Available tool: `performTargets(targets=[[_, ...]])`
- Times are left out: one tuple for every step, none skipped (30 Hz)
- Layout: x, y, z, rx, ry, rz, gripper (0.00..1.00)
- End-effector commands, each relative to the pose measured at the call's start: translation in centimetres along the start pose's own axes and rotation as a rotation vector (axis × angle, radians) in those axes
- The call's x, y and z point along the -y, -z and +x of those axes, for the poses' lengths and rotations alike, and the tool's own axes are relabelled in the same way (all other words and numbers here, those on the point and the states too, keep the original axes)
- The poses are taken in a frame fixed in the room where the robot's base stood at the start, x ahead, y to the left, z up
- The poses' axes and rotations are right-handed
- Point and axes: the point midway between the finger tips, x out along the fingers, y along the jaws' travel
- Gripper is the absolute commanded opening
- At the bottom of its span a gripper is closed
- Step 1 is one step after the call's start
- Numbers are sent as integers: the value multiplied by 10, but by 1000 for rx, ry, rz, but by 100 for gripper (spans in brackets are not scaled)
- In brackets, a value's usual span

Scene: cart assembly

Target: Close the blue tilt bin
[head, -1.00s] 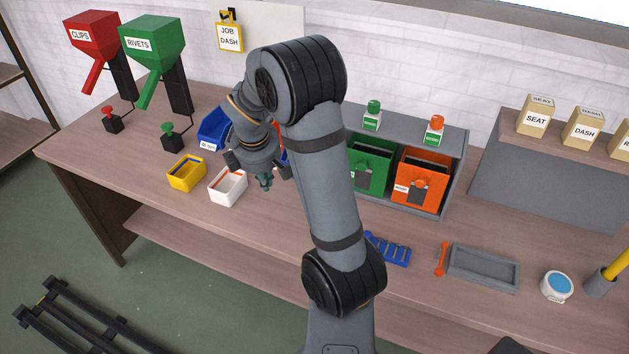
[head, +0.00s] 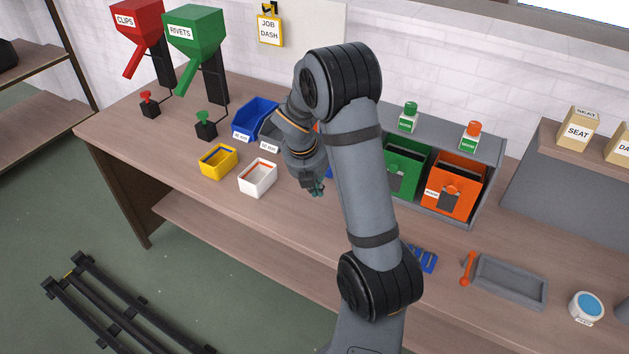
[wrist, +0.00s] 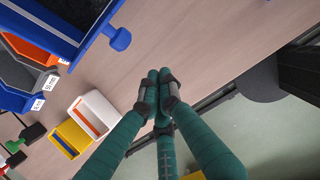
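The blue tilt bin (wrist: 62,22) fills the upper left of the wrist view. Its dark interior shows, and a blue knob (wrist: 118,38) sticks out from its front toward the bench. In the head view only a small blue patch of it (head: 329,172) shows; my arm hides the rest. My gripper (wrist: 159,80) has its green fingers together with nothing between them. It is below and to the right of the knob in the wrist view, apart from it. In the head view my gripper (head: 317,189) hangs over the bench, right of the white box.
A yellow box (head: 218,162) and a white box (head: 258,178) stand near the bench front. An open blue parts bin (head: 254,118) is behind them. Green (head: 404,168) and orange (head: 452,190) tilt bins stand in a grey rack on the right. The bench front edge is close to the gripper.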

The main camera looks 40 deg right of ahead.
Motion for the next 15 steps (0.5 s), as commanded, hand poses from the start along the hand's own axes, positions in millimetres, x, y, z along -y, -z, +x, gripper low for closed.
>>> performTargets(targets=[[2, 1, 14, -4, 4, 1, 0], [1, 1, 20, -3, 3, 0, 0], [1, 1, 28, -3, 3, 0, 0], [1, 1, 33, -2, 2, -1, 0], [1, 1, 39, -3, 2, 1, 0], [0, -9, 28, 1, -2, 6, 0], [0, -14, 25, 1, -2, 6, 0], [0, -18, 24, 1, -2, 5, 0], [0, -23, 23, 1, -3, 4, 0], [0, -26, 22, 0, -3, 4, 0], [0, -28, 21, 0, -2, 4, 0], [0, -32, 21, -1, -2, 5, 0], [0, -33, 21, -1, -1, 4, 0], [0, -35, 20, -1, -1, 3, 0], [0, -36, 20, -1, -1, 3, 0]])
